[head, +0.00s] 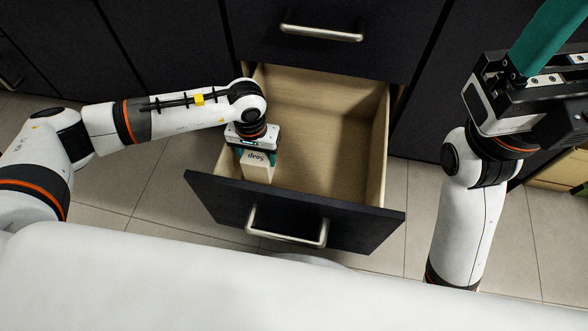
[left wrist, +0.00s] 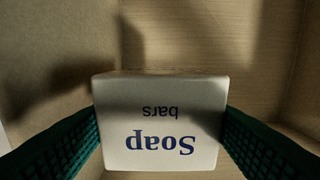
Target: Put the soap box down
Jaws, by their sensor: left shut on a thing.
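The soap box (head: 257,168) is a pale box with blue "Soap" lettering, in the front left part of an open drawer (head: 345,140). My left gripper (head: 258,156) points down into the drawer and is shut on the box. In the left wrist view the soap box (left wrist: 160,118) sits between the two green fingers, and its text reads upside down. I cannot tell whether its underside touches the drawer floor. My right gripper (head: 545,40) is raised at the upper right; its green fingers run to the picture's edge, and their tips are cut off.
The drawer's wooden floor is bare to the right of and behind the box. The dark drawer front (head: 300,215) with its metal handle (head: 287,228) stands close in front of the box. A closed drawer (head: 340,35) is above. Tiled floor surrounds the cabinet.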

